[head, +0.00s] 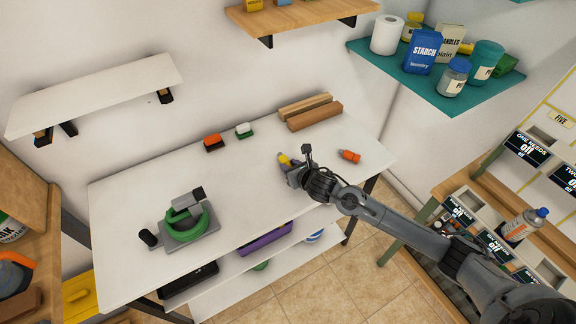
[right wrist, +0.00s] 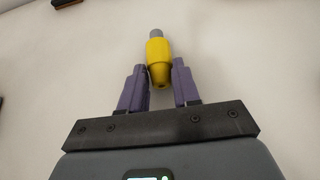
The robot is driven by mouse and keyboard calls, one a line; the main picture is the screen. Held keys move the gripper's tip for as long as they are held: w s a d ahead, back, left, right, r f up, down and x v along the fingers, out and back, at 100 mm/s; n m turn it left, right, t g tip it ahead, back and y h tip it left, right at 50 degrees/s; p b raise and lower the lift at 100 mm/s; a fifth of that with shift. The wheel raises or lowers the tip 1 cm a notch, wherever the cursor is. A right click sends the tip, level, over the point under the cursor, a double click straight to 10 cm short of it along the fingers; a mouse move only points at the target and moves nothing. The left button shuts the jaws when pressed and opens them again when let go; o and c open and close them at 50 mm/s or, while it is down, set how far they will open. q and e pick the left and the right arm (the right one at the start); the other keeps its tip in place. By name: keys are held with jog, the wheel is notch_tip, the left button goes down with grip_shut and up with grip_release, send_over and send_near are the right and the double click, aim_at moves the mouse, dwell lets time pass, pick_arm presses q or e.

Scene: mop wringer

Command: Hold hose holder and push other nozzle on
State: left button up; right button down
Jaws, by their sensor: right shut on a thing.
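My right gripper (head: 287,168) is over the right part of the white table, its purple fingers shut on a yellow nozzle (head: 283,159). In the right wrist view the yellow nozzle (right wrist: 159,62) sits between the fingertips (right wrist: 160,78), its grey tip pointing away from the gripper. An orange nozzle (head: 349,156) lies on the table to the right of the gripper. The hose holder (head: 205,241) stands on the left part of the table, a grey base with a green hose (head: 184,236) coiled on it. A black cylindrical piece (head: 148,238) is at its left side. My left gripper is not in view.
An orange-and-black item (head: 213,142) and a green-and-white item (head: 244,130) sit near the table's back edge. Wooden blocks (head: 315,117) lie at the back right. The tabletop (head: 240,180) between the holder and my gripper is clear. A white wall shelf (head: 100,95) hangs above left.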

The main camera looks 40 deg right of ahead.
jog(key=shift+r, duration=0.15)
jog(key=shift+r+p, duration=2.45)
jog(key=shift+r, duration=0.4)
